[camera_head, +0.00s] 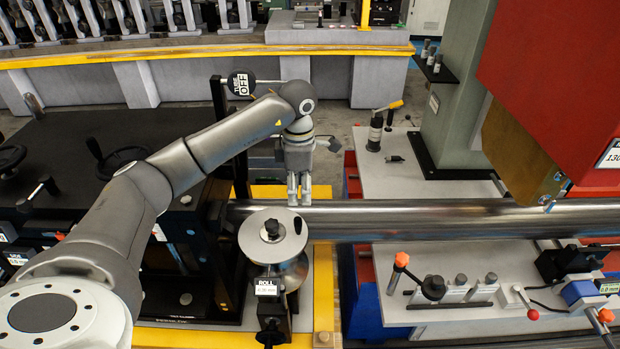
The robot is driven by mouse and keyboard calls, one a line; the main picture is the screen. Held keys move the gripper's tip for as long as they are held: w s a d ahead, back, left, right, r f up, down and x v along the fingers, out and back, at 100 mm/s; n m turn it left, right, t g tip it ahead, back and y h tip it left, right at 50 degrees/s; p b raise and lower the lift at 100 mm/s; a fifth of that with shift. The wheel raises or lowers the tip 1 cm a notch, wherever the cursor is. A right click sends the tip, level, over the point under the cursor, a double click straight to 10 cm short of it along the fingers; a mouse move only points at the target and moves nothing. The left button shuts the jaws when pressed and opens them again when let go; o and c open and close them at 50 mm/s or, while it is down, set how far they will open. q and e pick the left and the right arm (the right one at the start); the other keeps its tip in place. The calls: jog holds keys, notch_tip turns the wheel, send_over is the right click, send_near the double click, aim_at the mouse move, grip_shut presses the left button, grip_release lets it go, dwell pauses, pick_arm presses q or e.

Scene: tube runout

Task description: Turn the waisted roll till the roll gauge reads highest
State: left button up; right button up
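The waisted roll (291,270) is a shiny metal roll on a stand at the lower middle, under a pale round disc with a dark knob (272,229). The roll gauge (266,288) is a small display marked ROLL in front of it; its digits are too small to read. A long steel tube (430,218) runs from beside the roll to the right. My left gripper (299,191) points down above the tube's left end, behind the knob and apart from it. Its two fingers show a narrow gap with nothing seen between them. My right gripper is not in view.
A red and green machine housing (560,80) hangs over the tube at the right. An orange-topped lever (401,262) and clamps stand on the front right plate. A black handwheel (120,160) is at the left.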

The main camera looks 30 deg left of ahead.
aim_at(298, 218)
pick_arm(q)
jog(key=shift+s+d+f, duration=0.15)
jog(key=shift+s+f, duration=0.05)
jog(key=shift+s, duration=0.4)
jog(key=shift+s+d+f, duration=0.1)
jog(key=shift+s+f, duration=0.1)
jog(key=shift+s, duration=0.4)
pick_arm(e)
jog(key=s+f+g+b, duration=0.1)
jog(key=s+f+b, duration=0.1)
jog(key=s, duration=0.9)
pick_arm(q)
jog(key=f, duration=0.4)
jog(key=shift+w+a+f+b, duration=0.15)
jog(key=shift+w+f+b, duration=0.15)
jog(key=shift+f+b, duration=0.1)
notch_tip(298, 218, down, 3)
jog(key=shift+r+b, duration=0.1)
jog(key=shift+b, duration=0.75)
jog(key=shift+f, duration=0.2)
jog(key=shift+c, duration=1.6)
jog(key=c, duration=0.5)
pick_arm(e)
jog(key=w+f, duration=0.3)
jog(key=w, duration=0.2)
